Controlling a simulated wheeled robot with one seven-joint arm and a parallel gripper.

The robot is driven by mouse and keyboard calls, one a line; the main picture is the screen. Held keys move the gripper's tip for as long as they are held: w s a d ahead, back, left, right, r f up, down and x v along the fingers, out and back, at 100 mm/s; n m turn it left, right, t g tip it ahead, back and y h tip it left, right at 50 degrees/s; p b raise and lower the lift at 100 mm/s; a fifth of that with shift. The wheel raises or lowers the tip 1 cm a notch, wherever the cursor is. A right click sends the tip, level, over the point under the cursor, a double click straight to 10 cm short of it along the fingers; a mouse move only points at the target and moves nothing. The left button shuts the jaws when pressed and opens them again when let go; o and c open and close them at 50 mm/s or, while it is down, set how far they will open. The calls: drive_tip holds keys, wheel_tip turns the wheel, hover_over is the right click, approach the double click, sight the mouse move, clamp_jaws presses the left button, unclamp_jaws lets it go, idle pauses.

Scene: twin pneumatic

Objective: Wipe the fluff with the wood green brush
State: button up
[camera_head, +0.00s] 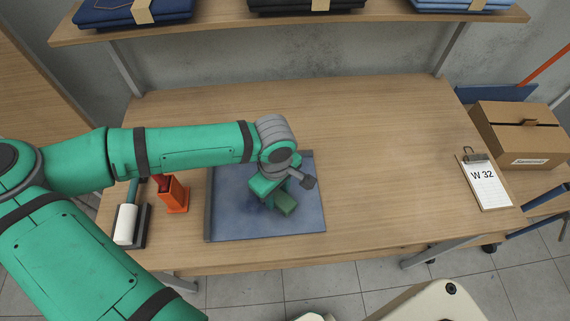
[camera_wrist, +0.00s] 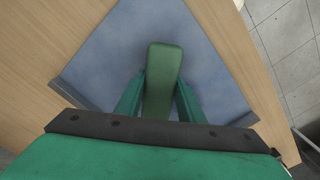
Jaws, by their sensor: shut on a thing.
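My gripper (camera_wrist: 158,98) is shut on the green brush (camera_wrist: 164,68), which lies between its two fingers in the wrist view. In the head view the brush (camera_head: 286,204) shows as a green block under my gripper (camera_head: 272,194), over the right part of a blue cloth panel (camera_head: 235,215). The panel lies flat near the table's front edge and also shows in the wrist view (camera_wrist: 110,60). Faint paler patches show on the panel, but I cannot tell whether they are fluff. The brush's underside is hidden, so I cannot tell whether it touches the panel.
Left of the panel stand an orange holder (camera_head: 177,196) and a lint roller (camera_head: 126,224) on a dark tray. A clipboard marked W 32 (camera_head: 486,185) lies at the table's right. A cardboard box (camera_head: 520,130) stands beyond it. The table's middle right is clear. A shelf (camera_head: 300,22) with folded clothes hangs above.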

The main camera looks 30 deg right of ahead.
drive_tip(key=shift+s+d+f, duration=0.2)
drive_tip(key=shift+d, duration=0.25)
drive_tip(key=shift+s+d+r, duration=0.1)
drive_tip(key=shift+d+r, duration=0.05)
drive_tip(key=shift+d, duration=0.15)
drive_tip(key=shift+s+d+r, duration=0.1)
drive_tip(key=shift+d+r, duration=0.1)
drive_tip(key=shift+r, duration=0.95)
drive_tip(key=shift+a+r, duration=0.15)
drive_tip(key=shift+r, duration=2.8)
